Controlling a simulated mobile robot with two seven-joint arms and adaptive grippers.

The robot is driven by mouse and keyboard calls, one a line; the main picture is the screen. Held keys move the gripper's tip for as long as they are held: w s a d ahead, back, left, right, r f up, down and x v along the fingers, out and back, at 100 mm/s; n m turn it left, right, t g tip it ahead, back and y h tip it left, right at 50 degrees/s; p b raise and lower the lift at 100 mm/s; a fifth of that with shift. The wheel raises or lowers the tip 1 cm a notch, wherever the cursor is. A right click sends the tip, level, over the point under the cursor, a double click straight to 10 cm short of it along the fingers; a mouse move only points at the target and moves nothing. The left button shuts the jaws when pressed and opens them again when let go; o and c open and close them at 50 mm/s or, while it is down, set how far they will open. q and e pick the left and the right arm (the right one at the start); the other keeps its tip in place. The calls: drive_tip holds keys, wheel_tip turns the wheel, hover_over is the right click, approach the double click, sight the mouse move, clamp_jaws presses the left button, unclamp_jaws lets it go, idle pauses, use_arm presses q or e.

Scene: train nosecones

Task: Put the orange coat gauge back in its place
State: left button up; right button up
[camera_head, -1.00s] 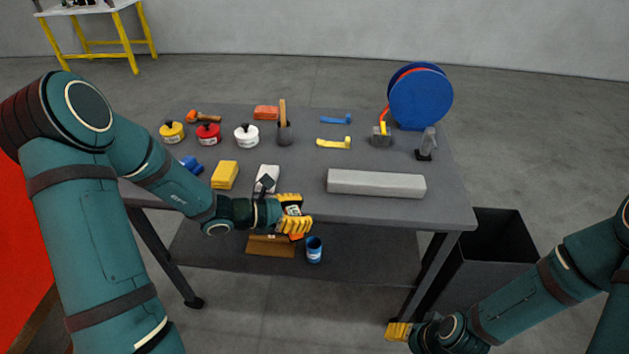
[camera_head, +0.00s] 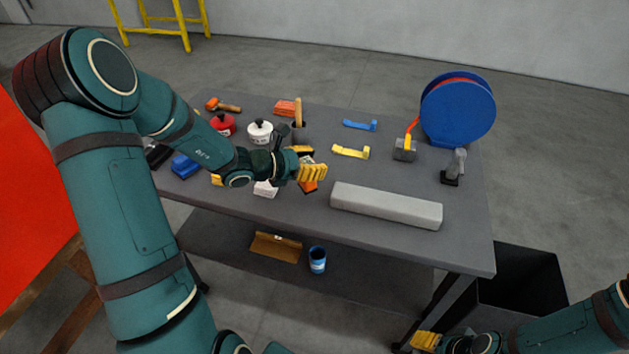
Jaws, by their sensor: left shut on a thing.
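My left gripper (camera_head: 311,172) is shut on an orange and pale object, which looks like the orange coat gauge (camera_head: 309,187). Its yellow fingers hide most of the gauge. They show above the grey table, behind its front edge and left of the long grey block. My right gripper (camera_head: 426,340) shows low in the picture, by the table's front right leg. I cannot tell whether its fingers are open.
On the table (camera_head: 400,180) are a long grey block (camera_head: 386,205), a yellow bracket-like piece (camera_head: 350,151), a blue one (camera_head: 360,125), a blue reel (camera_head: 458,108), a white pot (camera_head: 260,131) and an orange box (camera_head: 285,107). A black bin (camera_head: 525,290) stands at the right.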

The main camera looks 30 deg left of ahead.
use_arm(q)
drive_tip(key=shift+f+b, duration=0.4)
drive_tip(key=shift+f, duration=1.85)
drive_tip(key=shift+d, duration=0.1)
drive_tip(key=shift+f, duration=0.2)
drive_tip(key=o, duration=1.3)
drive_tip(key=shift+r, duration=0.1)
drive_tip(key=shift+r, duration=0.2)
drive_tip(key=p+v, duration=0.1)
drive_tip(key=v, duration=1.1)
drive_tip(key=shift+f+p, duration=0.1)
drive_tip(key=shift+p, duration=0.2)
